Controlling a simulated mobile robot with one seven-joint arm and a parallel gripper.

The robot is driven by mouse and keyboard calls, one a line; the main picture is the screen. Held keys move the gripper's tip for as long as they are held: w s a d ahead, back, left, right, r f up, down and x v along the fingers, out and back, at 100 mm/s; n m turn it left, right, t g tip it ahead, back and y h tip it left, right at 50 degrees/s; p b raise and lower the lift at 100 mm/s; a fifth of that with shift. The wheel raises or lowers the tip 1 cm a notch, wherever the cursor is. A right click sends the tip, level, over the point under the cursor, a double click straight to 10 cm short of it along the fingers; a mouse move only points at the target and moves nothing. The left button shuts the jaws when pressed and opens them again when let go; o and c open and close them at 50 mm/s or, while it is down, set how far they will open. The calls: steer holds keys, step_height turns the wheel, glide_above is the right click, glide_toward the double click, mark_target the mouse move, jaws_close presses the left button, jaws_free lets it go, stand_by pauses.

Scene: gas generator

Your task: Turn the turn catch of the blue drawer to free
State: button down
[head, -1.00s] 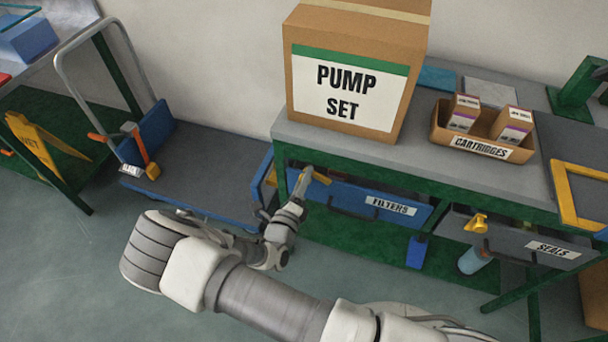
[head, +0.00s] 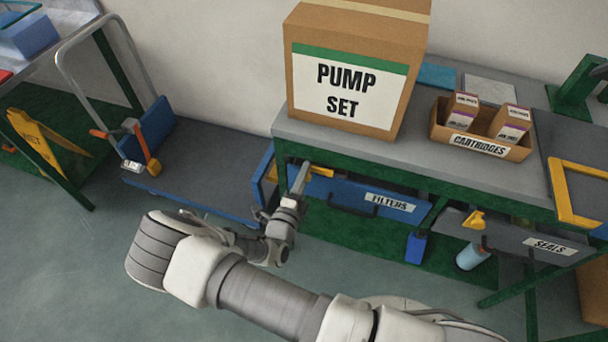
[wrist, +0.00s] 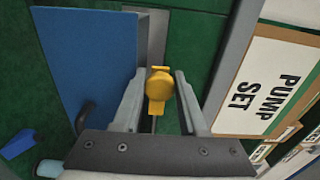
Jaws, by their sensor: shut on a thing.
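The blue drawer (head: 345,192), labelled FILTERS, hangs under the grey bench top, with a dark handle on its front. Its yellow turn catch (head: 320,171) shows at the drawer's upper left, sticking out to the right of my fingers and lying nearly level. My gripper (head: 303,172) is at the catch, partly hiding it. In the wrist view the yellow catch (wrist: 159,92) sits between my two fingers, and my gripper is shut on it. The blue drawer front (wrist: 85,65) fills the left of that view, partly behind a finger.
A grey SEALS drawer (head: 515,240) with its own yellow catch (head: 475,220) is at the right. The PUMP SET box (head: 345,75) and cartridge tray (head: 480,148) stand on the bench. A flat trolley (head: 200,165) is close on the left. Floor in front is clear.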

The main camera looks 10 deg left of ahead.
steer(key=shift+c, duration=2.4)
jaws_free()
steer(key=shift+s, duration=0.15)
steer(key=s+a, duration=0.1)
steer(key=s, duration=1.6)
steer(key=shift+a, duration=0.2)
